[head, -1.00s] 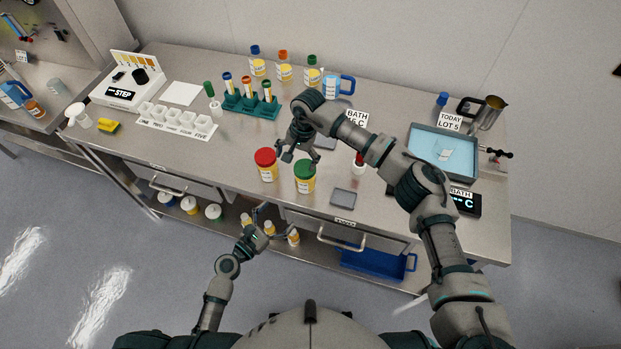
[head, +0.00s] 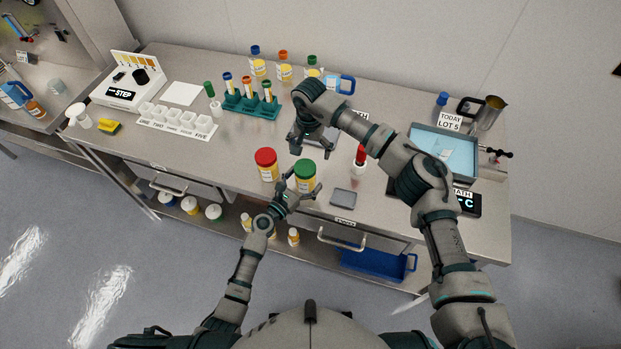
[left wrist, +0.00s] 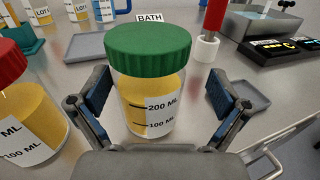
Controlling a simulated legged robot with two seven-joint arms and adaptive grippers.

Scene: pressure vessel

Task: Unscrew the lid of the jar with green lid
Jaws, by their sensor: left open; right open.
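The jar with the green lid (head: 305,176) stands upright near the front edge of the bench, with yellow contents. In the left wrist view its green lid (left wrist: 149,48) sits on top and its body (left wrist: 150,100) stands between the fingers. My left gripper (head: 297,190) is open around the near side of this jar, one finger on each side, with gaps showing between pads and glass. My right gripper (head: 311,146) is open and empty, above and behind the green-lidded jar. Its fingertips are partly hard to make out.
A red-lidded jar (head: 266,164) stands just left of the green one, close to my left gripper. A small grey tray (head: 343,198) lies to the right. A red-and-white tool (head: 359,160) stands behind it. A blue water bath (head: 443,153) is farther right.

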